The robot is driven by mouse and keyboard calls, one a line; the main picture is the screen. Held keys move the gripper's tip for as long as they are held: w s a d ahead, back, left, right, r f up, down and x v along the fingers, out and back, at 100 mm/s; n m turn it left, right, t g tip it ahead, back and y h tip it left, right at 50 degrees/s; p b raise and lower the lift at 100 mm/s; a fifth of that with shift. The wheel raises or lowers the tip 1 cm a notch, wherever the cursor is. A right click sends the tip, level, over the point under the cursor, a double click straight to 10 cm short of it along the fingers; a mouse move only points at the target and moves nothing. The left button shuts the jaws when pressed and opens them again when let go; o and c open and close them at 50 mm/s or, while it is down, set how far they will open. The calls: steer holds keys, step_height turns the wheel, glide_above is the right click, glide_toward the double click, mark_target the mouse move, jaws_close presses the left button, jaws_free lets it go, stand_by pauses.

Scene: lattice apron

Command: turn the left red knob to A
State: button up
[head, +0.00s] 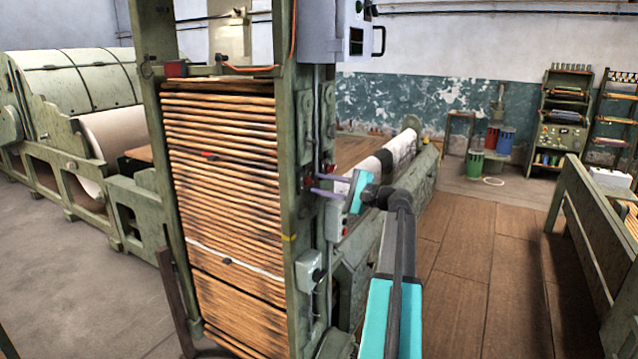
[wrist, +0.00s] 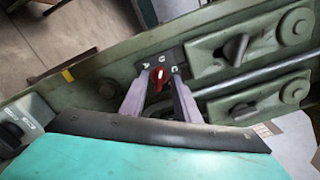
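No contact between fingers and knob shows. In the head view, my gripper (head: 318,184) reaches the right side of the green post, its fingers spread one above the other. Small red spots (head: 307,168) show at the fingertips there. Which knob is the left one cannot be told from these views.
Green bolted brackets (wrist: 228,45) and a metal rod lie close to the right of the knob. A grey box (head: 309,271) sits lower on the post. A stack of wooden slats (head: 225,180) fills the frame. Wooden floor (head: 465,250) is open at the right.

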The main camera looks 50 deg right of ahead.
steer(key=shift+w+a, duration=0.1)
steer(key=shift+w, duration=0.4)
jaws_close()
steer(key=shift+a+f, duration=0.1)
steer(key=shift+a, duration=0.05)
steer(key=shift+f+b, duration=0.1)
steer(key=shift+b, duration=0.2)
